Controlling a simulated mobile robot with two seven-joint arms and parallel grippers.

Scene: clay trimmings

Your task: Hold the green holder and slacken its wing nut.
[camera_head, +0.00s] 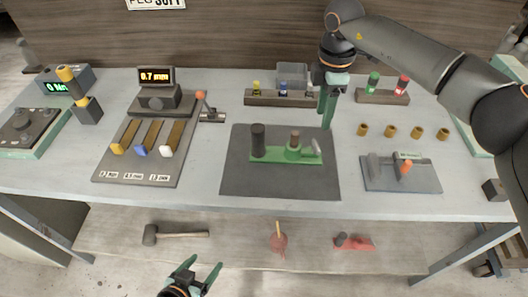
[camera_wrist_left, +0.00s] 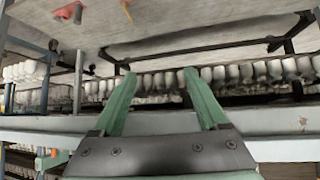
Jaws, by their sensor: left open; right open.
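The green holder (camera_head: 272,157) lies on the dark mat in the middle of the bench. A tall black cylinder (camera_head: 258,140) stands at its left end and a shorter brown-topped post stands nearer its right end. A small grey piece (camera_head: 317,147) at the right end may be the wing nut; it is too small to tell. My left gripper (camera_head: 204,266) is open and empty, low in front of the bench, well away from the holder. It also shows open in the left wrist view (camera_wrist_left: 158,80). My right gripper (camera_head: 328,118) points down behind and right of the holder, open, apart from it.
The dark mat (camera_head: 235,185) has bare room around the holder. A rack with small bottles (camera_head: 270,98) stands behind. Several brass pieces (camera_head: 389,132) and a grey plate (camera_head: 425,180) lie right. A tool board (camera_head: 110,165) lies left. A mallet (camera_head: 180,235) lies below the bench.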

